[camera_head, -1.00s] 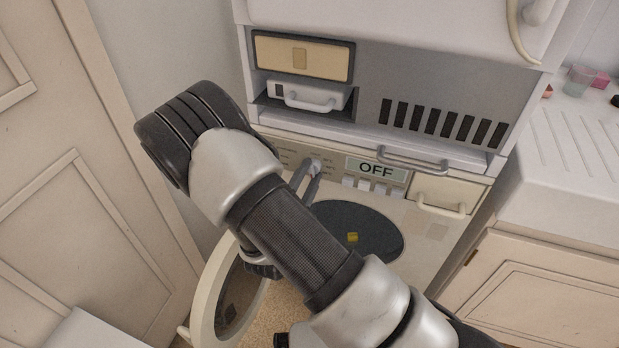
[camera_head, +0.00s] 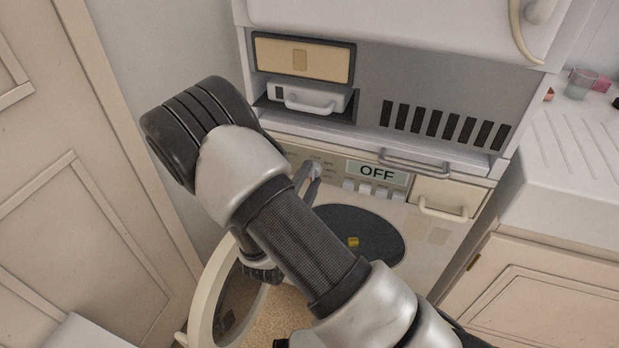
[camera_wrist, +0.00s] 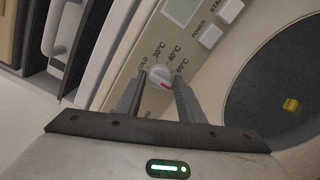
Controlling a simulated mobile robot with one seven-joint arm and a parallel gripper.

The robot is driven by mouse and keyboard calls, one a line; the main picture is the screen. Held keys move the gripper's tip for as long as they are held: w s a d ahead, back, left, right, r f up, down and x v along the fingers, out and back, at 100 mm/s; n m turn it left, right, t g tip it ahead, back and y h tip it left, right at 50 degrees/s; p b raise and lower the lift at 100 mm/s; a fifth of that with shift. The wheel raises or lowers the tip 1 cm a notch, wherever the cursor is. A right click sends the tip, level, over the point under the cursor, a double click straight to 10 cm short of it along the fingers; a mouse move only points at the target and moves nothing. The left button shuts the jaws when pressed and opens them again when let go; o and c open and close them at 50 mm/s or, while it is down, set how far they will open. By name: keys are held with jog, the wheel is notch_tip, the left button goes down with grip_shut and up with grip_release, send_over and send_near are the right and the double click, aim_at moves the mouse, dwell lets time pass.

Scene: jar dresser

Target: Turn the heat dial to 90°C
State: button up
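The heat dial (camera_wrist: 158,74) is a small round white knob with a red mark, on the beige control panel. In the wrist view the red mark is on the knob's lower right side, and printed labels for cold, 30°C, 40°C and a higher setting curve around it. My gripper (camera_wrist: 160,77) has its two grey fingertips on either side of the knob, seemingly closed against it. In the head view my gripper (camera_head: 307,178) reaches the dial (camera_head: 316,168), which the fingers partly cover. The display (camera_head: 377,173) beside the dial reads OFF.
Several white buttons (camera_head: 372,190) sit under the display. The round door (camera_head: 209,300) hangs open at lower left, and a yellow item (camera_head: 353,241) shows on the dark round area. A small drawer (camera_head: 306,98) and handles (camera_head: 414,160) jut out above the panel.

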jog(key=shift+o, duration=1)
jog(key=p+v, duration=0.2)
jog(key=v, duration=1.5)
jog(key=shift+s, duration=0.25)
